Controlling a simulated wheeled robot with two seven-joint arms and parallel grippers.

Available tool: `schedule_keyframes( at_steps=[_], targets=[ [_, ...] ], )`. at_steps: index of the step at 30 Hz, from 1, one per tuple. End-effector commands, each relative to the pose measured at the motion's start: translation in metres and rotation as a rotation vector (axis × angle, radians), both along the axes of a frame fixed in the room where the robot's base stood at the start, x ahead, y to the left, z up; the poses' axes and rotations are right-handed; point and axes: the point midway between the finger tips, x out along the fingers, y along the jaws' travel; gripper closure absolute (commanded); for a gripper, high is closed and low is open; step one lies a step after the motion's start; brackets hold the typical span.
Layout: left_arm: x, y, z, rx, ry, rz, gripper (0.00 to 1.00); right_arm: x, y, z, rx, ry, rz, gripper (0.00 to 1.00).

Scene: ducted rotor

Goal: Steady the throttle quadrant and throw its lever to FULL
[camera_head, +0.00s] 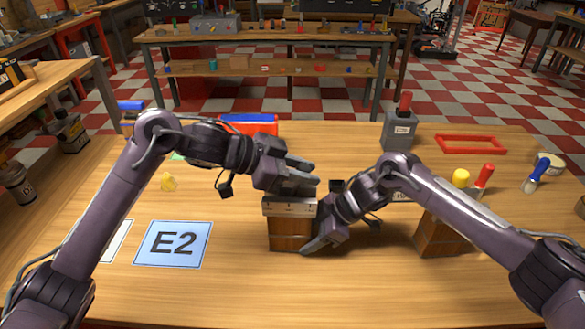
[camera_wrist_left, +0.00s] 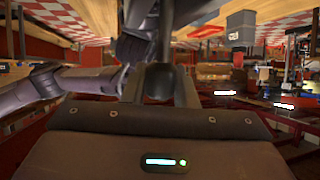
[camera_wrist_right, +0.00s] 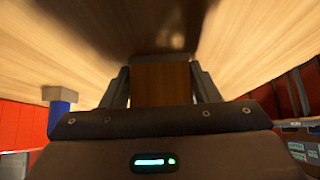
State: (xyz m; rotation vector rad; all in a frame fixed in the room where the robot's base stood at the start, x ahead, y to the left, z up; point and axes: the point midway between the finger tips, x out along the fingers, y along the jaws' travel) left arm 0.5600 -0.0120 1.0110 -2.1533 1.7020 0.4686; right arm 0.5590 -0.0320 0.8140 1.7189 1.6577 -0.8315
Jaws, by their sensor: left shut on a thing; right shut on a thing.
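The throttle quadrant (camera_head: 289,240) is a wooden block with a pale metal top plate, on the table at the middle of the head view. My left gripper (camera_head: 312,178) is above its top, shut on the lever's dark round knob (camera_wrist_left: 160,80), which shows between the fingers in the left wrist view. In the head view the lever is hidden behind that gripper. My right gripper (camera_head: 312,237) is low at the block's right side, shut on the wooden body, which also shows between its fingers in the right wrist view (camera_wrist_right: 162,84). The lever's position marks cannot be read.
A blue E2 card (camera_head: 172,244) lies left of the quadrant. A wooden tool block (camera_head: 440,237) with yellow and red handles stands to the right. Behind are a grey container (camera_head: 400,133) and a red frame (camera_head: 470,144). The table's front is clear.

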Motion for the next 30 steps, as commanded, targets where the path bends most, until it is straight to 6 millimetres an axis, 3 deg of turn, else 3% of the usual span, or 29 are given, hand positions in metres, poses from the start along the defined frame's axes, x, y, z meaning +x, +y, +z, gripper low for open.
schedule_keyframes(
  at_steps=[12,30],
  targets=[
    [-0.001,-0.02,-0.008,0.22,-0.008,-0.003,1.0,0.0,0.001,0.001,0.001,-0.001,0.002,0.65],
    [-0.001,-0.022,-0.01,0.26,-0.01,-0.001,1.0,0.0,0.001,0.001,0.001,-0.002,0.002,0.65]
  ],
)
